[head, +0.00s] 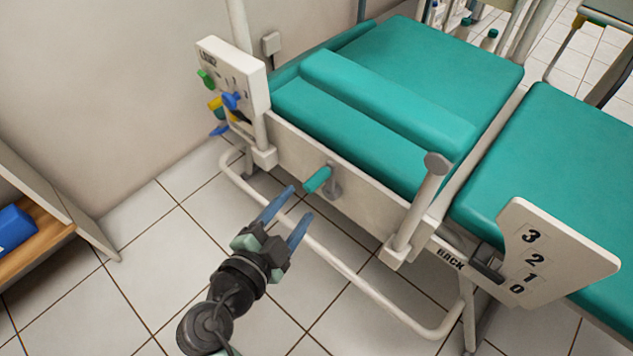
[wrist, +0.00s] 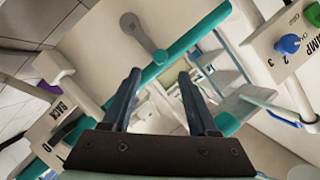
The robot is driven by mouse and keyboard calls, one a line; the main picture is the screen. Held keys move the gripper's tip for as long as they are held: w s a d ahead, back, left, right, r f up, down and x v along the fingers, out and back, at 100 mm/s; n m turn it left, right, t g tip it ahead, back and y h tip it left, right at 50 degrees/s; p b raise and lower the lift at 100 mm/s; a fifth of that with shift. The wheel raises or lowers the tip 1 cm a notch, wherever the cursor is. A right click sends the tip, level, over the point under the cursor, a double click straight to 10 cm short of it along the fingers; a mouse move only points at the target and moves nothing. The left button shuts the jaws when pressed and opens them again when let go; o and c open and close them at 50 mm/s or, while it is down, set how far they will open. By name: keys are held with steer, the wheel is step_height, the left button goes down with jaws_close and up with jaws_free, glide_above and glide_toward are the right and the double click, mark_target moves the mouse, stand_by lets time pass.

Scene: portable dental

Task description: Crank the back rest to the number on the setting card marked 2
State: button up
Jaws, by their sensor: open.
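A crank with a teal grip (head: 317,180) and a grey arm sticks out from the side rail of the couch. The grey crank arm also shows in the wrist view (wrist: 143,38). My gripper (head: 298,204) is open and empty, in front of and just below the grip, apart from it in the head view. A white scale plate (head: 565,250) reading 3, 2, 1, 0 stands at the right, beside the label BACK (head: 450,259). A dark pointer (head: 487,266) sits near its low end; the exact number is unclear. I cannot make out a setting card marked 2.
A white panel with coloured knobs (head: 238,72) stands left of the crank; the wrist view reads LAMP on it. A grey-topped post (head: 437,165) rises to the right. A white tube frame (head: 345,268) runs low below the crank. A wooden shelf (head: 35,255) is at far left.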

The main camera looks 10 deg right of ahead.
mark_target(310, 189)
steer(key=b+x, duration=0.2)
steer(key=x, duration=0.7)
steer(key=shift+w, duration=0.15)
jaws_close()
stand_by(1.1)
